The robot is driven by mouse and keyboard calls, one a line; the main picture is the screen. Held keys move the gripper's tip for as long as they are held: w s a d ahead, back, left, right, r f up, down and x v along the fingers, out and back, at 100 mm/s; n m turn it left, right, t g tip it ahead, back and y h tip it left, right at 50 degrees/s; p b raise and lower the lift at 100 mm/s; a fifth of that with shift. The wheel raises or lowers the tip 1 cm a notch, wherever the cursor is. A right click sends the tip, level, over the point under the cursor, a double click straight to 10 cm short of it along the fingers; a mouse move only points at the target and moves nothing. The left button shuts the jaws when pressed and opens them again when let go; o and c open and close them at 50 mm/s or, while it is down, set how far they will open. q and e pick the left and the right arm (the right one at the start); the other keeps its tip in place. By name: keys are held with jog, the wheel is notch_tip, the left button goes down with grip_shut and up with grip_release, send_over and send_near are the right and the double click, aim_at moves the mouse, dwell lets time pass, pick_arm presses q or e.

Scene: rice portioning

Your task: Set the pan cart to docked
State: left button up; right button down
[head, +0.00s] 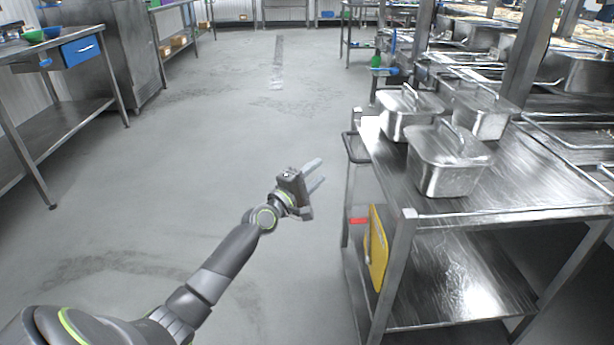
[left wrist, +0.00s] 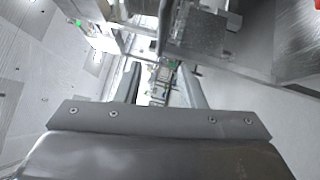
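The pan cart (head: 395,220) is a steel two-tier cart at the right of the head view, with several lidded steel pans on its top. A dark handle (head: 355,147) sticks out at its left end. A yellow board (head: 377,248) and a red item (head: 359,221) show at its left side. My left gripper (head: 318,174) is open and empty over the floor, left of the cart and apart from the handle. In the left wrist view its two fingers (left wrist: 162,85) are spread. My right gripper is not in view.
A steel counter with food trays (head: 480,60) runs behind the cart. A steel table (head: 60,115) with a blue drawer (head: 82,49) stands at the left. The grey floor (head: 220,130) between them is clear. More tables stand at the back.

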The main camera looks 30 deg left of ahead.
pick_arm(q)
jog(key=shift+v, duration=1.5)
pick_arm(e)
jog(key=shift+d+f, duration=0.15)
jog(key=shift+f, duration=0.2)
